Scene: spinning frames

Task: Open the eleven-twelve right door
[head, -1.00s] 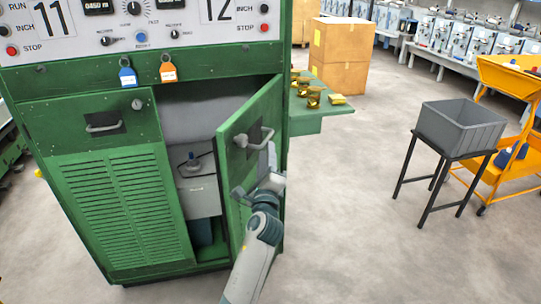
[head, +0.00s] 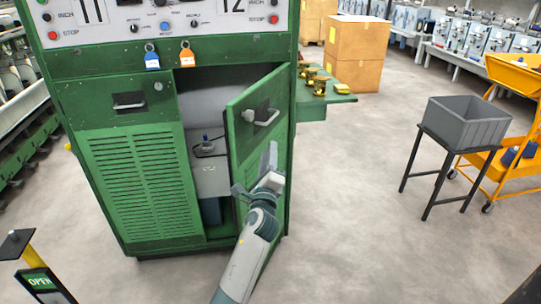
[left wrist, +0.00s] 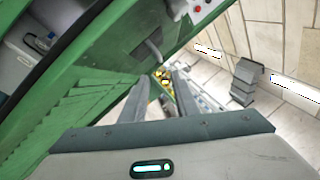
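The green cabinet (head: 100,185) carries the numbers 11 and 12 on its panel. Its right door (head: 245,150) stands partly open, swung outward from its right side, with a handle (head: 265,116) near its top. The left door (head: 130,185) is shut. My left gripper (head: 258,187) is at the lower part of the right door, below the handle; its fingers look apart and empty. I cannot tell whether it touches the door. The left wrist view shows green door surface and a handle (left wrist: 153,48) beyond the fingers. My right gripper is not in view.
A green side shelf (head: 325,98) with brass-coloured parts juts out right of the cabinet. A grey bin (head: 465,125) on a black stand and an orange trolley (head: 495,165) are at right. An OPEN sign (head: 38,281) stands lower left. Floor right of the door is clear.

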